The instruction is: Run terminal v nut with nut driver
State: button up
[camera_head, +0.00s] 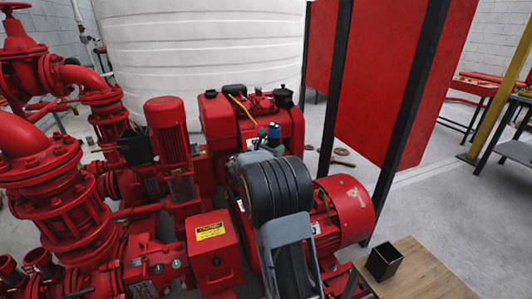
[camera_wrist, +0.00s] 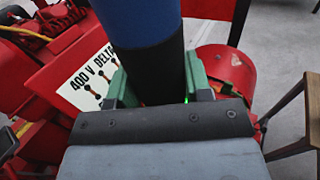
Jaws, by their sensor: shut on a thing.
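My gripper (camera_wrist: 158,92) is shut on the nut driver (camera_wrist: 148,30), a thick tool with a blue and black handle. Its green fingers press the black part from both sides. The driver's tip is hidden behind its handle and my gripper. A white terminal plate (camera_wrist: 88,82) marked "400 V DELTA" lies just left of the driver in the wrist view, with several dark studs and orange-brown links. Which stud is terminal v, and whether the driver touches its nut, I cannot tell.
The red motor (camera_head: 345,208) is right of my arm. A red control box (camera_head: 213,250) with a yellow caution label stands left. A wooden table (camera_head: 425,275) with a black open box (camera_head: 384,262) is at the front right.

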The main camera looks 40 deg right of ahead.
jog(key=shift+s+d+r, duration=0.2)
jog(key=shift+d+r, duration=0.45)
jog(key=shift+d, duration=0.05)
jog(key=shift+f, duration=0.2)
jog(key=shift+f+b, duration=2.85)
jog(key=shift+f, duration=1)
jog(key=shift+f+b, duration=0.5)
jog(key=shift+f, duration=0.35)
